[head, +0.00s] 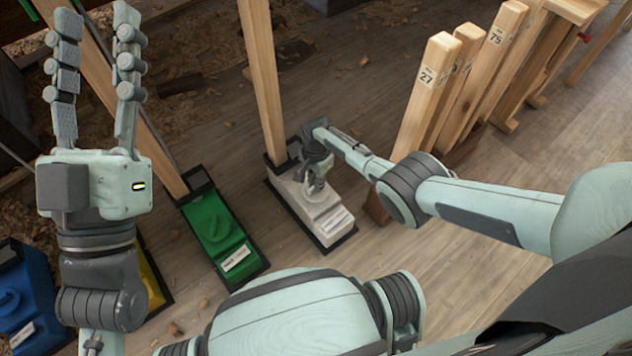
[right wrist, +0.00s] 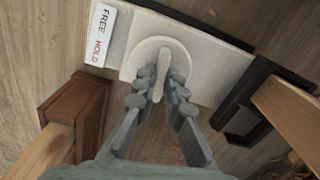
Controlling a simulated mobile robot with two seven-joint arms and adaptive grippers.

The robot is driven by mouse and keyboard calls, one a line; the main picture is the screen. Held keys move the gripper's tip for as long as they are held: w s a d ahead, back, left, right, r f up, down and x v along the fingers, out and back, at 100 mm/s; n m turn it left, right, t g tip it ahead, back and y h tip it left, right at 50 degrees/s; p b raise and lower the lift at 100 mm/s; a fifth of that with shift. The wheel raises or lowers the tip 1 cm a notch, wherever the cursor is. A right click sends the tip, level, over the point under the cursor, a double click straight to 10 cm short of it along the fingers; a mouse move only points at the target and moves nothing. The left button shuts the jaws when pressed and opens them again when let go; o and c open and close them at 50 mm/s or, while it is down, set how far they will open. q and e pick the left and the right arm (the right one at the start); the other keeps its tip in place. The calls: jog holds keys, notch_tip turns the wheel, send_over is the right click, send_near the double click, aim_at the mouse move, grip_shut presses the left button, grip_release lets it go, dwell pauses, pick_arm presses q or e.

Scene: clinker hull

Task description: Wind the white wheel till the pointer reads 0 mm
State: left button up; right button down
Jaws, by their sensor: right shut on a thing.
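The white wheel (right wrist: 150,58) is a round knob with a raised bar, set on top of a white box (head: 323,215) at the foot of a wooden post. My right gripper (right wrist: 157,88) is shut on the wheel's bar, with a finger on either side. In the head view my right gripper (head: 316,183) hides most of the wheel. I cannot make out the pointer or a millimetre scale in either view. My left gripper (head: 97,22) is raised at the far left, open and empty, away from the boxes.
A label (right wrist: 101,34) on the white box reads FREE and HOLD. A green box (head: 214,235), a partly hidden yellow box (head: 153,280) and a blue box (head: 25,300) stand to the left. Numbered timbers (head: 428,90) lean at the right, close to my right arm.

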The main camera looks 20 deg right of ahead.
jog(key=c, duration=1.6)
grip_release()
notch_tip(320, 180, up, 12)
